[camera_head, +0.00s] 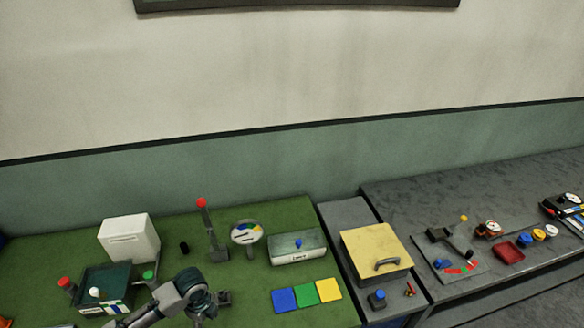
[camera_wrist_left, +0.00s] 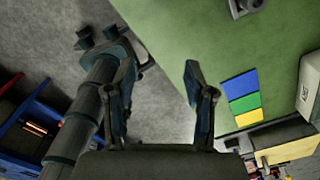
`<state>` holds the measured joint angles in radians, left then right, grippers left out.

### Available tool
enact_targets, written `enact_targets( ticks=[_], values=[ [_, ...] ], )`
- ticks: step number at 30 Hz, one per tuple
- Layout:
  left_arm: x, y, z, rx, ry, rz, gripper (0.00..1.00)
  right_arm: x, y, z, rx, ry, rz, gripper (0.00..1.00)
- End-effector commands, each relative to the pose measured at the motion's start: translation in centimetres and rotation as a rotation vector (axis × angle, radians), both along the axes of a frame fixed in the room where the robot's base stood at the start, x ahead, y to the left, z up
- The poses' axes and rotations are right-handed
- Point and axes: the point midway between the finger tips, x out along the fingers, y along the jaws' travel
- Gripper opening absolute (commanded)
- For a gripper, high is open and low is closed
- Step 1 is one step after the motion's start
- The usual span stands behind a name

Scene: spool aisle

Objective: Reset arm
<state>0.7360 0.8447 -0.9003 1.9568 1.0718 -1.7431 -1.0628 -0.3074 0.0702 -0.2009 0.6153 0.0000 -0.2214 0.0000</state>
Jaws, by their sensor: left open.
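My left arm (camera_head: 170,303) comes in at the bottom of the head view, over the front of the green table top (camera_head: 240,310). The left gripper is not clear there. In the left wrist view my left gripper (camera_wrist_left: 158,85) is open, its two fingers apart with nothing between them. Grey floor and the edge of the green table show beyond the fingers. A dark jointed limb of mine (camera_wrist_left: 85,110) runs up the left side of that view.
The green table holds a white box (camera_head: 129,238), a dark green bin (camera_head: 107,284), a red-knobbed lever (camera_head: 210,230), a round gauge (camera_head: 246,234), a grey box with a blue knob (camera_head: 296,249) and coloured squares (camera_head: 307,295). A yellow-lidded box (camera_head: 374,250) stands right.

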Motion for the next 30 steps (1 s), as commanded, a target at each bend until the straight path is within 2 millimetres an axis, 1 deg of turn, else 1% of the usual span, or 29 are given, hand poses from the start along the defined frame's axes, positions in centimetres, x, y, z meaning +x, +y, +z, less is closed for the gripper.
enact_targets(
  ticks=[1,3,11,17,20,23,24,26,27,30],
  values=[
    [0.0,-0.1,0.0,-0.001,-0.001,0.0,0.54,1.0,0.2,0.0,0.003,-0.014,0.0,0.4],
    [-0.5,-1.2,-0.6,-0.017,-0.008,0.014,0.54,1.4,0.3,0.1,0.004,-0.021,0.001,0.4],
    [-2.0,-4.3,-2.7,-0.079,-0.044,0.105,0.54,1.3,-0.6,0.1,-0.006,-0.02,0.003,0.4],
    [-4.1,-7.9,-4.4,-0.164,-0.078,0.247,0.54,1.2,-1.2,0.1,-0.014,-0.018,0.003,0.4],
    [-5.5,-9.7,-5.2,-0.221,-0.094,0.36,0.54,1.2,-1.2,0.1,-0.014,-0.017,0.003,0.4],
    [-7.2,-11.2,-6.0,-0.289,-0.105,0.533,0.54,1.0,-1.2,0.1,-0.014,-0.014,0.003,0.4],
    [-8.0,-11.7,-6.3,-0.316,-0.108,0.622,0.54,0.9,-1.2,0.1,-0.013,-0.013,0.003,0.4],
    [-9.2,-11.9,-6.7,-0.353,-0.113,0.772,0.54,0.8,-1.1,0.1,-0.012,-0.011,0.002,0.4],
    [-10.0,-11.8,-6.9,-0.369,-0.117,0.871,0.54,0.8,-1.0,0.0,-0.011,-0.011,0.002,0.4],
    [-11.7,-10.8,-7.4,-0.387,-0.126,1.088,0.54,0.8,-0.7,0.1,-0.008,-0.011,0.001,0.4]
  ],
)
